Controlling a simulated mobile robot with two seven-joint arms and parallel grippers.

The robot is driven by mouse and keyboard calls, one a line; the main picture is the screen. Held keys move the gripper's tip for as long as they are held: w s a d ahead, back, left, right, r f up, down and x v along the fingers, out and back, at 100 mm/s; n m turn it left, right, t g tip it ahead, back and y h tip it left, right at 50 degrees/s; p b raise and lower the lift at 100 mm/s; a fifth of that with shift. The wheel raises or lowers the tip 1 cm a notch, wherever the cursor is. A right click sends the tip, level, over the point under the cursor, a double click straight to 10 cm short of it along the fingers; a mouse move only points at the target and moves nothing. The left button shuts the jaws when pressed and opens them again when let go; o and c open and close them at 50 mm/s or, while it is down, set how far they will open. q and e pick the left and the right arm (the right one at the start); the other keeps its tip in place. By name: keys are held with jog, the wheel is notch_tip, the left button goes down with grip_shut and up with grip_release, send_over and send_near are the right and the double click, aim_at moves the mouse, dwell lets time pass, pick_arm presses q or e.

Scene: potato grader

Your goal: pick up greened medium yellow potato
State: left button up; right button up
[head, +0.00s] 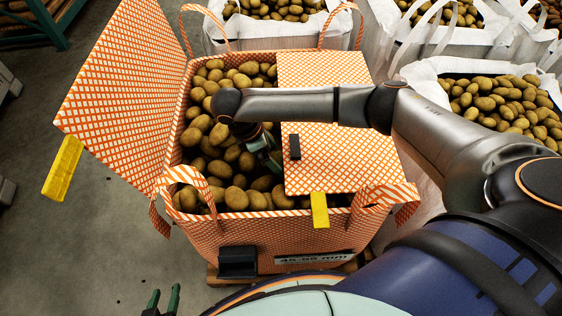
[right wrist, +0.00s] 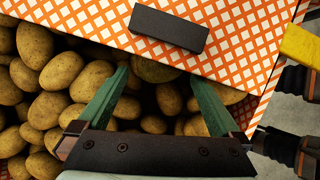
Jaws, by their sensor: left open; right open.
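Several yellow-brown potatoes (head: 232,198) fill the orange-and-white checked bag (head: 230,243). I cannot tell which of them is the greened medium one. My right gripper (head: 272,161) reaches down into the bag's opening, beside the checked flap. In the right wrist view its green fingers (right wrist: 158,74) are apart, with a potato (right wrist: 155,69) between or just beyond the tips, partly hidden under the flap. I cannot tell whether they touch it. My left gripper (head: 163,300) is open and empty at the bottom edge of the head view, outside the bag.
The checked flap (head: 335,165) with a black handle (head: 295,147) and yellow tab (head: 320,210) covers the bag's right side. Another flap (head: 120,95) stands open at left. White bags of potatoes (head: 425,75) stand behind and right. The floor at left (head: 75,240) is mostly clear.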

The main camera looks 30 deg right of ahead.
aim_at(278, 160)
jog(key=x, duration=0.3)
jog(key=shift+d+f, duration=0.2)
jog(key=shift+f, duration=0.15)
jog(key=c, duration=1.2)
jog(key=w+a+r, duration=0.1)
jog(key=a+r, duration=0.3)
jog(key=a, duration=0.3)
jog(key=w+a+r+b, duration=0.1)
jog(key=w+a+r, duration=0.1)
jog(key=a+r, duration=0.2)
jog(key=a, duration=0.2)
jog(key=shift+a, duration=0.4)
jog(key=shift+d, duration=0.1)
